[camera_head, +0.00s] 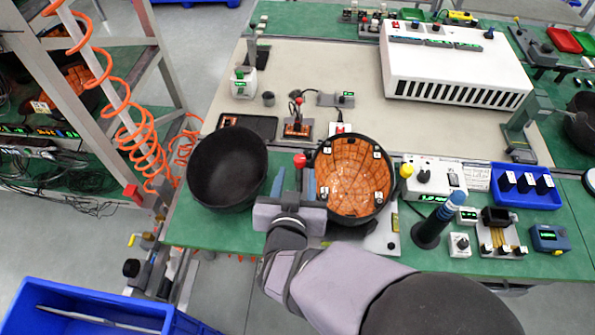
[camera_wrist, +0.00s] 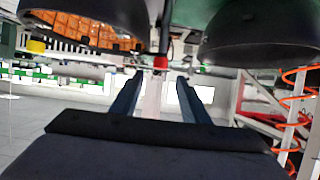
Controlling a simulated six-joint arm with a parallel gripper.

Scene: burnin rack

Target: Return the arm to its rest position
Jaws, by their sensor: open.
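My gripper (camera_head: 292,181) is open and empty at the front edge of the green bench, between two bowl-shaped shells. Its two blue fingers stand apart in the wrist view (camera_wrist: 160,88), with nothing between them. The black bowl (camera_head: 228,168) is left of the gripper in the head view. The round shell with the orange, copper-like inner lining (camera_head: 345,178) is right of it, close to the fingers. In the wrist view the dark bowl (camera_wrist: 258,35) shows at upper right and the orange-lined shell (camera_wrist: 85,30) at upper left. My arm reaches in from the lower right.
A red-knobbed post (camera_head: 300,160) stands by the fingers. A white box with slots (camera_head: 455,65) sits at the back. A blue tray (camera_head: 525,186) and a dark cylinder with a blue top (camera_head: 432,228) are at right. A blue bin (camera_head: 90,308) is at lower left.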

